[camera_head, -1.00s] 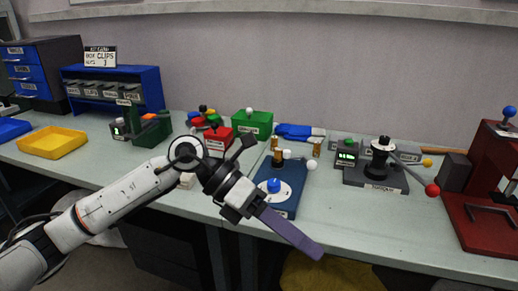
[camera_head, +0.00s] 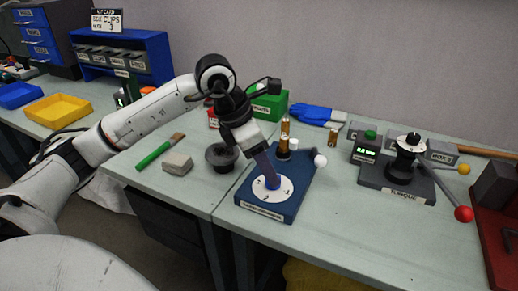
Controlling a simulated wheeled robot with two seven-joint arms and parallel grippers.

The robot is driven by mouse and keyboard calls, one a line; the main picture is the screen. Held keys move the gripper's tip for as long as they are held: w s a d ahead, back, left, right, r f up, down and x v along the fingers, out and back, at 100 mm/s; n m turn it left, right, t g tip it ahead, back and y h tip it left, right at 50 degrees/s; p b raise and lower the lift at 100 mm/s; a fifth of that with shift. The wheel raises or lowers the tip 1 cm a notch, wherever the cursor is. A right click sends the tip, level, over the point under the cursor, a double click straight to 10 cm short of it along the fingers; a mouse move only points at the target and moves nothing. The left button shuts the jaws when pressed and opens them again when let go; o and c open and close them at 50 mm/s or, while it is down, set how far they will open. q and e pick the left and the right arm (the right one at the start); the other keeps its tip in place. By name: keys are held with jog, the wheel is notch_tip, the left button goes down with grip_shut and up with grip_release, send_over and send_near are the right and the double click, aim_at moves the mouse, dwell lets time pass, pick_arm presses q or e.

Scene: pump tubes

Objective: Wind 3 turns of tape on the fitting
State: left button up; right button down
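A blue winding stand (camera_head: 252,216) is on the bench, with a white numbered dial (camera_head: 286,190) on its front. A blue knob (camera_head: 273,184) is at the dial's centre, largely covered by my gripper. An upright brass fitting (camera_head: 284,146) is at the stand's back, with a small white piece (camera_head: 294,143) beside it, perhaps tape. A white ball (camera_head: 320,161) is at the stand's right edge. My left gripper (camera_head: 271,180) points down with its purple-grey fingertips at the knob. Whether they grip it is not clear. My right gripper is out of view.
A dark grey cup (camera_head: 221,157), a grey block (camera_head: 177,164) and a green-handled brush (camera_head: 155,154) are left of the stand. Another brass piece (camera_head: 333,138) is behind. The front right bench is clear.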

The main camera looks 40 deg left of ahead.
pick_arm(q)
jog(key=shift+x, duration=1.15)
jog(key=shift+w+d+f, duration=0.1)
jog(key=shift+w+f, duration=0.15)
jog(key=shift+f, duration=0.25)
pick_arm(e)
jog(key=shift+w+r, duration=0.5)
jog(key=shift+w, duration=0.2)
pick_arm(q)
jog(key=c, duration=1.2)
jog(key=shift+w+m+g+h, duration=0.1)
jog(key=shift+m+g+h, duration=0.25)
jog(key=shift+m, duration=0.85)
jog(key=shift+c, duration=0.2)
jog(key=shift+m, duration=0.5)
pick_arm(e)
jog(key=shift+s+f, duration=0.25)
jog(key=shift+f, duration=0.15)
